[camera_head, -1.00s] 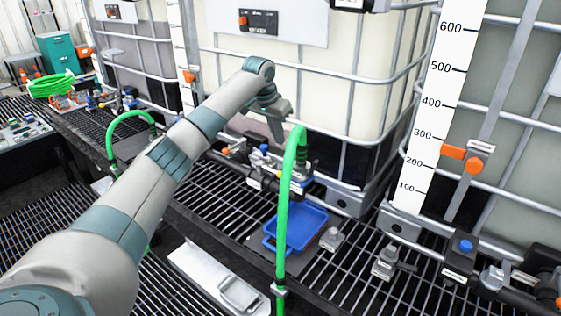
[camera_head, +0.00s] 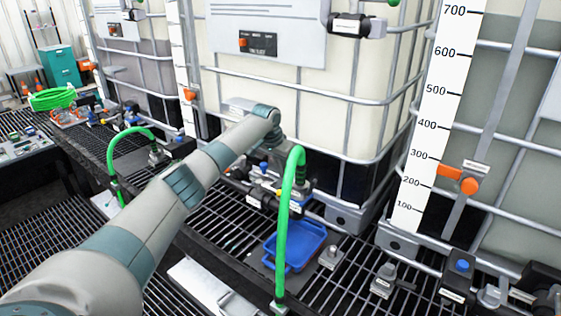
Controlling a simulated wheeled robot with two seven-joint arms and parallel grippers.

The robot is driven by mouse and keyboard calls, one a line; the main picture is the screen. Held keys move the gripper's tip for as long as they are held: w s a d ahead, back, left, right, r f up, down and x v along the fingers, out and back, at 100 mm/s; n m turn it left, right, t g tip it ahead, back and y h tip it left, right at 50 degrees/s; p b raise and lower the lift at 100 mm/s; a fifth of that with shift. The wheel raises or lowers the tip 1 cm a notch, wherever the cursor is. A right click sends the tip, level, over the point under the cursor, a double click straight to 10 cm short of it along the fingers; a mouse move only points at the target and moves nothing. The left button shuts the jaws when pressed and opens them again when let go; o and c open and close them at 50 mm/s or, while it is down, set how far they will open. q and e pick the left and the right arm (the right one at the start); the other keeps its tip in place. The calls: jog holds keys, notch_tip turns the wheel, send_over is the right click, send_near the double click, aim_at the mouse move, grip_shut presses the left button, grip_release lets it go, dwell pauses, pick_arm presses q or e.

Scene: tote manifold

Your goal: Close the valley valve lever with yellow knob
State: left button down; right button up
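My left arm reaches in from the left to the valve manifold (camera_head: 262,192) at the foot of the middle tote. My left gripper (camera_head: 292,150) is by the top of the green hose, just above the manifold. Its fingertips are partly hidden by the hose, so I cannot tell whether it is open. A small yellow spot, perhaps the yellow knob (camera_head: 279,194), shows low on the manifold beside the hose; the lever itself is too small to make out. Blue and orange parts sit close by. My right gripper is not in view.
The green hose (camera_head: 284,225) rises in front of the manifold. A blue tray (camera_head: 297,246) lies on the grating below. Caged totes stand behind, one with a white scale (camera_head: 437,115). A second green hose (camera_head: 112,150) is at left.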

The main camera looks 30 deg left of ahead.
aim_at(269, 188)
pick_arm(q)
jog(key=shift+s+a+f+p, duration=0.1)
jog(key=shift+s+f+p, duration=0.95)
jog(key=shift+s+p, duration=0.3)
jog(key=shift+s+f, duration=0.2)
jog(key=shift+s, duration=0.15)
